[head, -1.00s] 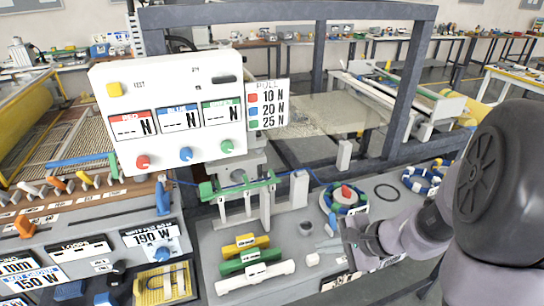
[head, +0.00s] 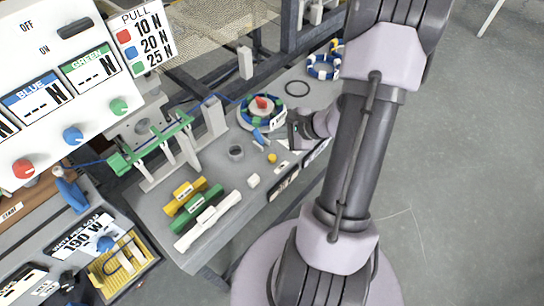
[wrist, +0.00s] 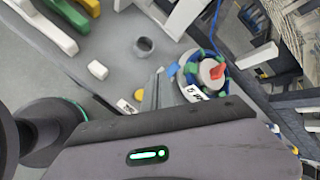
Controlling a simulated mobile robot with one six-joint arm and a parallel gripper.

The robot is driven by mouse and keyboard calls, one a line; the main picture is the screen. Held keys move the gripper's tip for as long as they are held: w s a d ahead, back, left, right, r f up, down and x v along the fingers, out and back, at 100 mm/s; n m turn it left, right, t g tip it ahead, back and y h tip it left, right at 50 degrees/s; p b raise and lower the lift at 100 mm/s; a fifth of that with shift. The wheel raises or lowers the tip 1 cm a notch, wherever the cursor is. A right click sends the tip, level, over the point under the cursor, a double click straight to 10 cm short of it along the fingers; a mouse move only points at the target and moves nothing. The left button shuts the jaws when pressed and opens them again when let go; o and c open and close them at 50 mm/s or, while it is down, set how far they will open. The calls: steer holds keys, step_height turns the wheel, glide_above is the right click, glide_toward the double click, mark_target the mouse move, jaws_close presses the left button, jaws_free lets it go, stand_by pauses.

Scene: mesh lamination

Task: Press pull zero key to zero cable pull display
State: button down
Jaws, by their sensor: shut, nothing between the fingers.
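The white display panel (head: 52,125) is partly cut off at the left in the head view. Its blue display (head: 32,97) and green display (head: 87,68) show dashes before "N". A small yellow button (head: 272,158) stands on the grey bench beside a white label (head: 281,168); I cannot read the label. In the wrist view the yellow button (wrist: 139,95) is just left of the fingers. My gripper (head: 289,126) is shut and empty, above the bench between the button and the round spool (head: 262,110). Its fingers (wrist: 157,92) also show in the wrist view.
The red-knobbed spool (wrist: 205,72) is close right of the fingers. A grey ring cup (head: 236,152), a small white block (head: 253,181) and yellow, green and white bars (head: 208,220) lie left. A green-topped fixture (head: 150,148) stands behind the bars.

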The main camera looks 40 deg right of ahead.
mark_target(275, 158)
step_height(275, 158, down, 8)
steer(key=b, duration=0.5)
steer(key=shift+r, duration=0.25)
steer(key=shift+f+b, duration=0.3)
steer(key=shift+b, duration=0.15)
stand_by(1.1)
steer(key=shift+f+b, duration=0.4)
steer(key=shift+b, duration=0.3)
steer(key=shift+f+b, duration=0.5)
steer(key=shift+b, duration=0.15)
stand_by(0.4)
stand_by(0.3)
steer(key=shift+r+p, duration=0.55)
steer(key=shift+r, duration=0.4)
